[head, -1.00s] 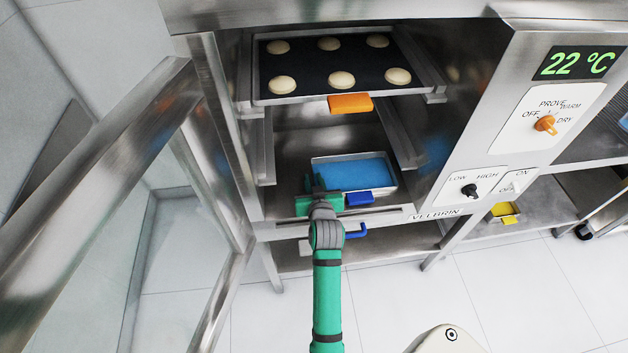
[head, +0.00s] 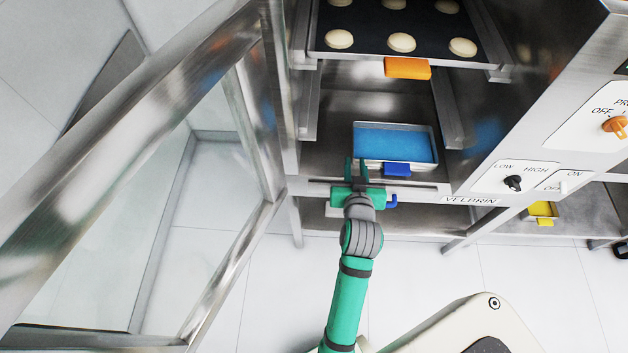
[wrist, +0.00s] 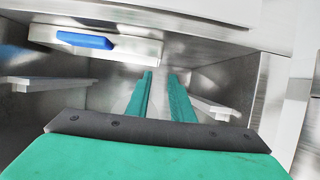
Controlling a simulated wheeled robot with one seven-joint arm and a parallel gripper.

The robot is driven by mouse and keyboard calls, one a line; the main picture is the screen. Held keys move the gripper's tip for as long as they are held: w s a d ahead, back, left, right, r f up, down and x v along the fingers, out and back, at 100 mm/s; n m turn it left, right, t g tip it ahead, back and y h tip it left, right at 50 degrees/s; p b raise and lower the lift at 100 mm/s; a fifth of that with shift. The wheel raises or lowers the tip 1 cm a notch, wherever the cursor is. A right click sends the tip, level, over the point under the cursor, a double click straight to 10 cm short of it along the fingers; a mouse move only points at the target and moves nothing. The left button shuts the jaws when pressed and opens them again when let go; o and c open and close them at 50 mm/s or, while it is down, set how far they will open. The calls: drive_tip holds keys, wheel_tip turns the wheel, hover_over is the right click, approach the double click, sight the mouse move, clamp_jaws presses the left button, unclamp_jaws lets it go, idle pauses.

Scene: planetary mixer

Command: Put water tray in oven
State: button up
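The water tray (head: 430,165) is a shallow metal tray of blue water with a blue handle (head: 397,168) at its front. It sits level on the oven floor, below the rack. The oven (head: 428,187) has its door open. My gripper (head: 355,165) is at the oven's front edge, left of the blue handle and apart from it. In the wrist view my gripper's green fingers (wrist: 162,75) are parted with nothing between them. There the blue handle (wrist: 85,40) and tray front (wrist: 130,47) show at upper left, beyond the fingertips.
Above, an orange-handled baking tray (head: 320,48) with several dough rounds rests on side rails. The open glass door (head: 240,110) stands to the left. A control panel (head: 520,178) is at right. A yellow-handled item (head: 543,211) lies on a lower shelf.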

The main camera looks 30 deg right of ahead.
drive_tip(key=s+a+f+n+t+y, duration=0.1)
drive_tip(key=s+a+f, duration=0.15)
drive_tip(key=a, duration=0.45)
drive_tip(key=s+a+f+n+y, duration=0.1)
drive_tip(key=s+a+f, duration=0.15)
drive_tip(key=a, duration=0.35)
drive_tip(key=s+a+f+n+t+y, duration=0.1)
drive_tip(key=s+a+f, duration=0.1)
drive_tip(key=s+a, duration=0.35)
drive_tip(key=s+a+r+n+t+y, duration=0.1)
drive_tip(key=s+a+r+y, duration=0.1)
drive_tip(key=s+a, duration=0.5)
drive_tip(key=s+a+r+n+t+y, duration=0.1)
drive_tip(key=s+a+r+n+y, duration=0.1)
drive_tip(key=s+a, duration=0.4)
drive_tip(key=shift+s+a+r, duration=0.35)
drive_tip(key=shift+s+r, duration=0.15)
drive_tip(key=shift+r, duration=0.3)
drive_tip(key=shift+d, duration=0.1)
